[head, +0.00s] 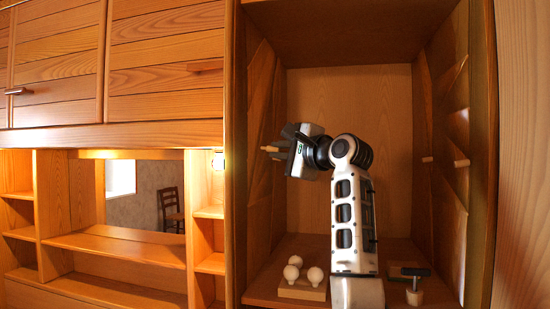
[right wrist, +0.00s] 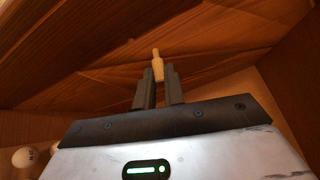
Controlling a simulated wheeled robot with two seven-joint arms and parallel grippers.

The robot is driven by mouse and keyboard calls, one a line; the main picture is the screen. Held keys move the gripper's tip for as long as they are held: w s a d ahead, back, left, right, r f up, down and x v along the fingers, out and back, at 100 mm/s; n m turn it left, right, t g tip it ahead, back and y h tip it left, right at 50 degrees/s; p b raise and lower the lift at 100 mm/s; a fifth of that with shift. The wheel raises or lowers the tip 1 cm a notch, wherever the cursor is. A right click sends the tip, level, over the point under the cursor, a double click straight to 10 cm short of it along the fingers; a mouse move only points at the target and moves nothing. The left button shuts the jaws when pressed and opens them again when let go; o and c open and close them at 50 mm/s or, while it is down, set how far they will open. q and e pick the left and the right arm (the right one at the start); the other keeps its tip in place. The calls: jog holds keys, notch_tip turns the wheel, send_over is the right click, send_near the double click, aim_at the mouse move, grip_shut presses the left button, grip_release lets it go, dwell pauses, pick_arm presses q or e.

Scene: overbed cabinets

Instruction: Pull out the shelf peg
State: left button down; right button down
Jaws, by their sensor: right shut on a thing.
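A small light wooden shelf peg (head: 268,149) shows at the left side wall of the open cabinet. My right gripper (head: 284,147) reaches into the cabinet, points left and is shut on this peg. In the right wrist view, the peg (right wrist: 157,66) stands out between the two dark fingertips (right wrist: 158,82), its narrow end toward the wooden wall. I cannot tell whether that end is still inside the wall or just clear of it. My left gripper is not in view.
Two more pegs (head: 427,159) (head: 461,163) stick out of the right side wall. On the cabinet floor are a wooden block (head: 302,292) with round white knobs (head: 293,272) and a dark-topped T-shaped item (head: 415,284). Open shelves (head: 120,245) lie left.

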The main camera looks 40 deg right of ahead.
jog(key=shift+s+d+r, duration=0.3)
jog(key=shift+s+r, duration=0.1)
jog(key=shift+r, duration=0.3)
jog(key=shift+s+d+r, duration=0.35)
jog(key=shift+r, duration=0.3)
jog(key=shift+s+d+r, duration=0.3)
jog(key=shift+s+r, duration=0.1)
jog(key=shift+r, duration=0.3)
